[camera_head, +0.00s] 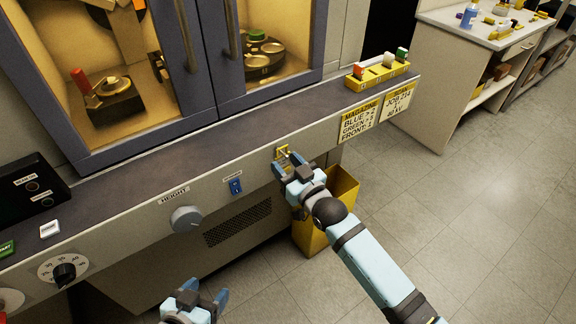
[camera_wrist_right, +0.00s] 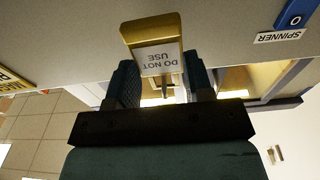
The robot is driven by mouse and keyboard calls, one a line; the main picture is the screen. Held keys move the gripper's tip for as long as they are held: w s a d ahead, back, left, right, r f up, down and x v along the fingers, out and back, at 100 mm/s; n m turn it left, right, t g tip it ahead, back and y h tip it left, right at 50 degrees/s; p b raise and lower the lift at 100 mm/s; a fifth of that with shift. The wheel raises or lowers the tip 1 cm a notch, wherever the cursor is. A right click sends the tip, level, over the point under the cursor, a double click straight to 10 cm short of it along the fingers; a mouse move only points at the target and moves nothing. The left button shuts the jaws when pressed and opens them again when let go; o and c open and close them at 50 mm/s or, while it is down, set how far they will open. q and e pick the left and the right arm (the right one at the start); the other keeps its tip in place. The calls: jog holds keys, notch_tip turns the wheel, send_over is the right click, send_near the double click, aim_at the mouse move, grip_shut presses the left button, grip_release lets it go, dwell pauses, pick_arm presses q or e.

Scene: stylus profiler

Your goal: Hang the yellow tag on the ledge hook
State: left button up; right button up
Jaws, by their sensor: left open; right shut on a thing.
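The yellow tag (camera_wrist_right: 156,32) has a white label reading "DO NOT USE", upside down in the right wrist view. It sits between the fingers of my right gripper (camera_wrist_right: 158,88), which is shut on it. In the head view, the tag (camera_head: 282,152) shows as a small yellow patch against the front face of the ledge, at the tips of my right gripper (camera_head: 284,165). I cannot make out the ledge hook clearly, nor whether the tag touches it. My left gripper (camera_head: 205,294) is open and empty at the bottom of the head view, well away from the tag.
The ledge front carries a blue spinner switch (camera_head: 236,186) and a grey height knob (camera_head: 186,219), left of my right gripper. A yellow bin (camera_head: 341,186) stands below. A yellow rack (camera_head: 376,78) with coloured pieces sits at the ledge's right end. Open floor lies to the right.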

aim_at(283, 162)
jog(key=shift+f, duration=0.45)
dwell(0.4)
jog(key=o, duration=1.3)
jog(key=shift+s+d+p, duration=0.25)
jog(key=shift+s+p, duration=0.1)
jog(key=p+v, duration=0.1)
jog(key=v, duration=0.1)
jog(key=shift+s+d, duration=0.2)
jog(key=shift+s, duration=0.05)
jog(key=p+v, duration=0.2)
jog(key=v, duration=0.2)
jog(key=shift+s+d, duration=0.15)
jog(key=shift+s, duration=0.1)
